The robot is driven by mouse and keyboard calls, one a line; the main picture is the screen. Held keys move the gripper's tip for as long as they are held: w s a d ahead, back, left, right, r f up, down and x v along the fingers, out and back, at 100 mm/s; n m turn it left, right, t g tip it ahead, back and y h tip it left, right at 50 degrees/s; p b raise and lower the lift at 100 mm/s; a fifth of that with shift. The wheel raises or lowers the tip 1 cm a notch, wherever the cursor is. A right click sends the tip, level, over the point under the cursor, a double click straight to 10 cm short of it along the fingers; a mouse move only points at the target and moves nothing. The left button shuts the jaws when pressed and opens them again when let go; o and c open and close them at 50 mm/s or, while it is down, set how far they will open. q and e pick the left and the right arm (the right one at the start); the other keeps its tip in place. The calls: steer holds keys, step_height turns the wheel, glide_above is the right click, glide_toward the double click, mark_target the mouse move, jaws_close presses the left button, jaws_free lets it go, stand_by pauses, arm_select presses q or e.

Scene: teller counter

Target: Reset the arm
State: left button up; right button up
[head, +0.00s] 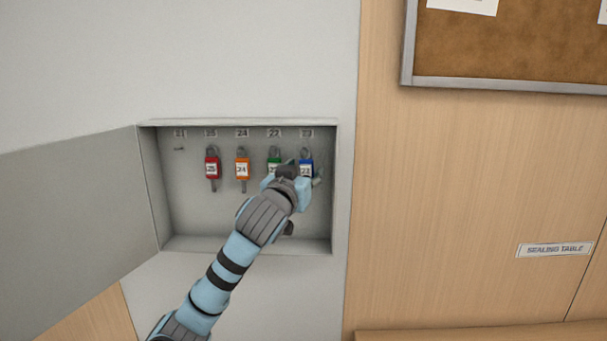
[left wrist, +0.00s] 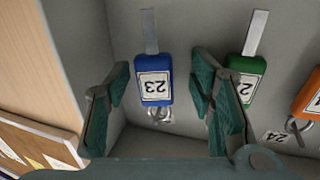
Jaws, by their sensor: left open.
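My left gripper (head: 297,176) is open inside the key cabinet (head: 338,190), at the right end of the row of keys. In the left wrist view its two fingers (left wrist: 160,88) stand apart on either side of the blue key tag (left wrist: 154,88) marked 23. The blue tag (head: 306,168) still hangs on its hook, and I cannot tell whether a finger touches it. The green key tag (head: 274,164) hangs just left of it, partly hidden by my gripper; in the left wrist view it (left wrist: 249,80) is close beside a finger. My right gripper is not in view.
A red tag (head: 212,168) and an orange tag (head: 242,168) hang further left. The hook under label 21 (head: 180,134) is bare. The cabinet door (head: 75,225) stands open to the left. A corkboard (head: 510,45) is on the wood wall at the right.

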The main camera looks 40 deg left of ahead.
arm_select(q)
steer(key=v, duration=0.7)
steer(key=shift+s, duration=0.2)
steer(key=s+d+f+m+g+h, duration=0.1)
steer(key=s+d+f+g, duration=0.15)
steer(key=f, duration=0.75)
steer(key=s+d+f+m+g+h, duration=0.1)
steer(key=d+f+m+g+h, duration=0.15)
steer(key=f, duration=0.65)
steer(key=s+d+f+m+g+h, duration=0.1)
steer(key=d+f, duration=0.3)
steer(key=f, duration=0.6)
steer(key=s+d+f+m+g+h, duration=0.1)
steer(key=s+d+f+g, duration=0.3)
steer(key=s+f, duration=0.6)
steer(key=s+d+f+g+h, duration=0.1)
steer(key=s+d+f+g, duration=0.2)
steer(key=s+d+f, duration=0.6)
steer(key=s+a+f+g, duration=0.1)
steer(key=s+a+f, duration=0.15)
steer(key=f, duration=0.65)
steer(key=s+a+f, duration=0.1)
steer(key=a+f, duration=0.2)
steer(key=f, duration=0.5)
steer(key=s+f+g, duration=0.1)
steer(key=s+f, duration=1.2)
steer(key=s, duration=0.1)
steer(key=shift+a+f, duration=0.3)
steer(key=shift+f, duration=0.05)
